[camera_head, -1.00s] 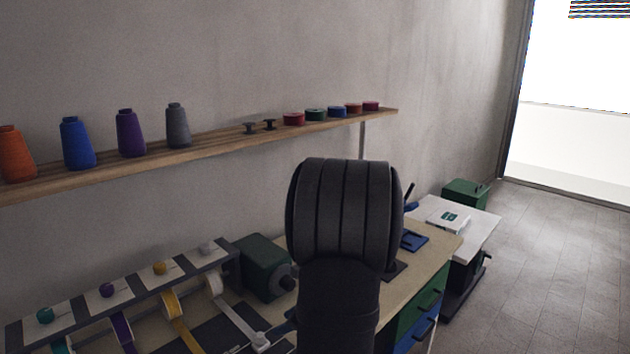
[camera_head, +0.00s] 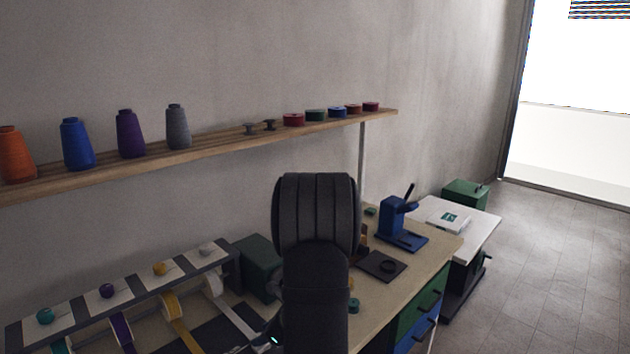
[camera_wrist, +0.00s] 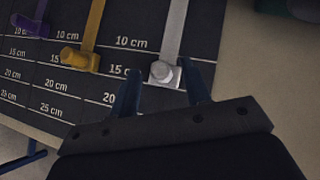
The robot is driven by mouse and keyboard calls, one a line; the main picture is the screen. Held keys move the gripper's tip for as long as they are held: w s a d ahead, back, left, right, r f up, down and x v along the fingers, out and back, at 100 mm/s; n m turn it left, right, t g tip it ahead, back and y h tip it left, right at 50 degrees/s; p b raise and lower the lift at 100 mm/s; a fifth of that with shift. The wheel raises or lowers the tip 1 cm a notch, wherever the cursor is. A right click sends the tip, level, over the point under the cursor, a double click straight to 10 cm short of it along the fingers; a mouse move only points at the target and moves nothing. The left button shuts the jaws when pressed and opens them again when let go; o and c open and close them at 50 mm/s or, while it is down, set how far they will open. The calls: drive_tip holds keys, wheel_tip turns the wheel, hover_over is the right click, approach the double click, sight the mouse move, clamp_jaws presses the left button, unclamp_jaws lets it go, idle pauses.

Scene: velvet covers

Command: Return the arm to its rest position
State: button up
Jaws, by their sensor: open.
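My gripper (camera_wrist: 163,92) is open in the wrist view, its two dark blue fingers spread above the marked dark mat (camera_wrist: 75,88). A white ribbon (camera_wrist: 174,38) with a pale clip or weight (camera_wrist: 164,73) at its end lies below, seen between and just beyond the fingertips. I cannot tell how far above it the fingers are, and nothing shows held. In the head view my dark arm stands in the middle foreground and hides part of the bench; the fingers are not clearly seen there.
A ribbon rack (camera_head: 130,288) with several ribbons stands at the left of the bench (camera_head: 385,300). A green box (camera_head: 258,268) is behind my arm, and a blue press (camera_head: 398,222) stands to its right. A wooden shelf (camera_head: 220,146) with thread cones runs along the wall.

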drive_tip(key=x, duration=0.3)
drive_tip(key=shift+w+a, duration=0.2)
drive_tip(key=w+a, duration=0.6)
drive_tip(key=w+a+r, duration=0.1)
drive_tip(key=w+a, duration=0.2)
drive_tip(key=w, duration=0.1)
drive_tip(key=shift+w+a, duration=0.1)
drive_tip(key=shift+a, duration=0.2)
wheel_tip(320, 180, up, 12)
hover_over(259, 334)
drive_tip(key=w, duration=0.6)
drive_tip(key=shift+s+d+f, duration=0.2)
drive_tip(key=shift+d, duration=0.25)
idle(3.7)
